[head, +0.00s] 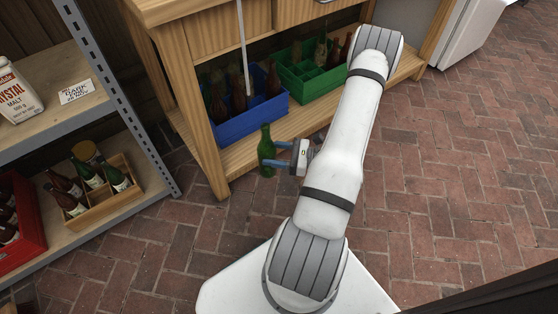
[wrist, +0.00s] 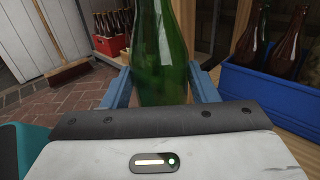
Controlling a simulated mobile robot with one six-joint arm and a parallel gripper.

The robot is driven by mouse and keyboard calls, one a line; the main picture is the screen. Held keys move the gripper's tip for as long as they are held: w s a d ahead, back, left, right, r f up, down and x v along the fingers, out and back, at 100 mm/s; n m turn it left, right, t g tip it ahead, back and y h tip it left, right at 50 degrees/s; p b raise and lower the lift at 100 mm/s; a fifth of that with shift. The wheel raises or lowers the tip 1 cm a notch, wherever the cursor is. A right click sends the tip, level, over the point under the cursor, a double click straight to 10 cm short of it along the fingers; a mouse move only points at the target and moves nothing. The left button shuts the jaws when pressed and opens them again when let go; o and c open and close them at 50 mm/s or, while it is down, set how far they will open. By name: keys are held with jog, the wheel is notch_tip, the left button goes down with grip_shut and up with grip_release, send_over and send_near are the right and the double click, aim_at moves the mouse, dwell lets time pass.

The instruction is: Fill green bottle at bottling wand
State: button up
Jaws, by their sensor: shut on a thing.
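A green bottle (head: 266,151) stands upright in the jaws of my gripper (head: 278,154), just in front of the lower shelf of the wooden bench. In the wrist view the green bottle (wrist: 161,50) fills the space between the two blue fingers of my gripper (wrist: 160,88), which are shut on it. Its top is cut off in the wrist view. A thin pale rod, possibly the bottling wand (head: 242,40), hangs down from the bench toward the blue crate.
A blue crate (head: 237,126) with brown bottles and a green crate (head: 312,92) stand on the bench's lower shelf (head: 240,157). A metal rack (head: 130,118) with bottles stands at the left. In the wrist view, a red crate (wrist: 105,42) and a broom (wrist: 68,72) show behind. Brick floor at right is clear.

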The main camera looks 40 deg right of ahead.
aim_at(245, 56)
jog(key=w, duration=0.7)
jog(key=shift+w+a+b, duration=0.15)
jog(key=shift+w+b, duration=0.15)
jog(key=shift+b, duration=0.15)
jog(key=shift+s+r, duration=0.1)
dwell(0.7)
jog(key=shift+r+p, duration=2.3)
jog(key=shift+r, duration=0.65)
jog(key=shift+r, duration=0.1)
notch_tip(245, 56, up, 17)
jog(key=p, duration=1.3)
jog(key=shift+r, duration=0.2)
